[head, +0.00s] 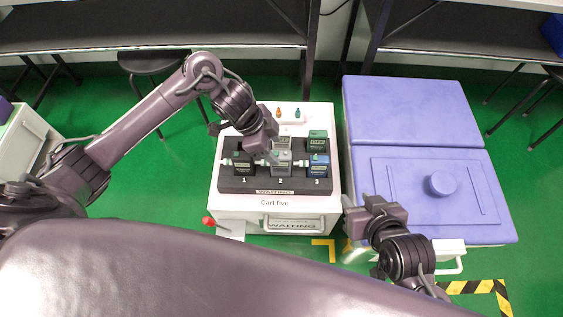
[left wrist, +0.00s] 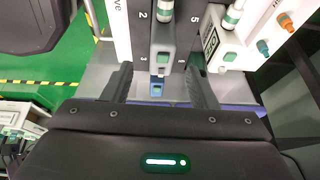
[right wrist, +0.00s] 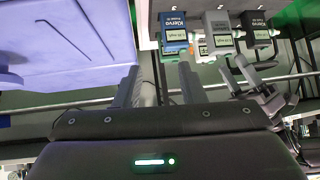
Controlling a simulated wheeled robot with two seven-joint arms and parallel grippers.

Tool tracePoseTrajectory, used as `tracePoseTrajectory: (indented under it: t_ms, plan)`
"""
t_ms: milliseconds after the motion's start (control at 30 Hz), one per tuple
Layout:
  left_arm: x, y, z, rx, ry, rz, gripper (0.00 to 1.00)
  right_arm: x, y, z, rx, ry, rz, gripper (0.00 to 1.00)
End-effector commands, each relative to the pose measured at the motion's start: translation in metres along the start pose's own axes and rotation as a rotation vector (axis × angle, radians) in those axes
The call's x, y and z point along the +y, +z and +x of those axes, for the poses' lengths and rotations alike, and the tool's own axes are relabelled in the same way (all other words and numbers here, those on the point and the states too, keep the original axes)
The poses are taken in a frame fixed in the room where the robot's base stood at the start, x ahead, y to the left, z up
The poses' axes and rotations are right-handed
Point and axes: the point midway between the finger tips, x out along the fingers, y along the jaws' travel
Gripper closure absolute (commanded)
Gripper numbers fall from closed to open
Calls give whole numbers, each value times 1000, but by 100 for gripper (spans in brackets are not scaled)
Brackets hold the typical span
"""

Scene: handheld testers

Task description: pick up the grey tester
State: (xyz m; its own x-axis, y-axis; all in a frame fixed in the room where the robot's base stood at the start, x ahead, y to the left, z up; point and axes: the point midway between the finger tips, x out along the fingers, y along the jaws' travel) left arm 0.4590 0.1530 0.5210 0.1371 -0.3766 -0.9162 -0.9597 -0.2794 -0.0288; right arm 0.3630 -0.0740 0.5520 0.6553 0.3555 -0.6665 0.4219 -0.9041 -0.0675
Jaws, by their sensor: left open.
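The grey tester (head: 281,161) stands in the front-row slot marked 2 of the dark tray on the white cart. It also shows in the left wrist view (left wrist: 163,42) and, with its label facing the camera, in the right wrist view (right wrist: 218,30). My left gripper (head: 273,153) is over it from behind and partly hides it. In the left wrist view the open fingers (left wrist: 159,72) point toward it, one to each side, with nothing visibly gripped. My right gripper (head: 355,203) is open and empty, right of the cart's front corner.
A black tester (head: 243,162) stands left of the grey one and a blue tester (head: 318,165) right. A pale tester (head: 283,143) and a green tester (head: 317,140) stand behind. A purple-topped cart (head: 480,205) is on the right.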

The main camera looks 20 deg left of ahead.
Motion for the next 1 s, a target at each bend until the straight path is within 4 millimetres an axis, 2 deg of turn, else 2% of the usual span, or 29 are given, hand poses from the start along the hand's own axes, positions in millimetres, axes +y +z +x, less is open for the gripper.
tracePoseTrajectory:
  t_ms: [167, 500, 800, 1000]
  plan:
    - [0, 10, -1, -21, 31, -11, 47, -2, -13, 2, 69, -5, -4, 64]
    - [0, 9, 18, -19, 29, -8, 47, 3, -78, -9, 356, 6, -15, 64]
    - [0, 9, 24, -18, 29, -9, 47, 4, -100, -17, 456, 9, -19, 64]
    - [-1, 9, 33, -18, 29, -9, 47, 6, -134, -33, 625, 14, -27, 64]
